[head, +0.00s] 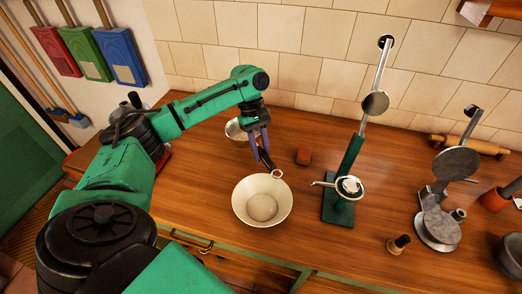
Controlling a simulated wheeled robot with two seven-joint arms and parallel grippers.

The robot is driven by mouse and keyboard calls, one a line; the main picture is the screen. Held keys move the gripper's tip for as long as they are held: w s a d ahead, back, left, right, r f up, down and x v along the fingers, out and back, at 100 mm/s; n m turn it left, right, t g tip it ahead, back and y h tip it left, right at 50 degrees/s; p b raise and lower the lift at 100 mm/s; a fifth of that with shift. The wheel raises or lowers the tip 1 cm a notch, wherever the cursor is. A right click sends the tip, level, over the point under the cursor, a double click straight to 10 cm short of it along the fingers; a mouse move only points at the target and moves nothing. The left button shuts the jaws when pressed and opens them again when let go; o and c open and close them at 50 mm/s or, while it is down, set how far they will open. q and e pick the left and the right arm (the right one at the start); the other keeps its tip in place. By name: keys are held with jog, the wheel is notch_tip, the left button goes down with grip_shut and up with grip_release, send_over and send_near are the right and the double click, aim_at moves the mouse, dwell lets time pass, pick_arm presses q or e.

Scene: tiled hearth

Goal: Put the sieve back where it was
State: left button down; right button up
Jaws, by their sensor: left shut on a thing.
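My left gripper (262,148) reaches in from the left and is shut on the sieve's dark handle, behind the far rim of the cream bowl. The sieve's round metal head (236,129) shows to the upper left of the fingers, partly hidden by them. The handle runs down to the right and ends in a small ring (278,173) in front of the bowl's far rim in the picture. I cannot tell how high the sieve is above the counter. The cream bowl (246,207) stands upright near the counter's front. My right gripper is not in view.
A small red-brown block (303,156) lies right of the gripper. A green stand (343,201) with a ring arm rises right of the bowl. A grey metal device (438,230), a small brass piece (398,244) and a rolling pin (468,145) are further right. Tiled wall behind.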

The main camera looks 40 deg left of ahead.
pick_arm(q)
jog(key=shift+w+f, duration=0.1)
jog(key=shift+f, duration=0.35)
jog(key=shift+f+p, duration=0.1)
jog(key=shift+p, duration=0.25)
jog(key=shift+f, duration=0.25)
jog(key=c, duration=0.7)
grip_release()
jog(key=shift+f, duration=0.1)
jog(key=shift+o, duration=0.2)
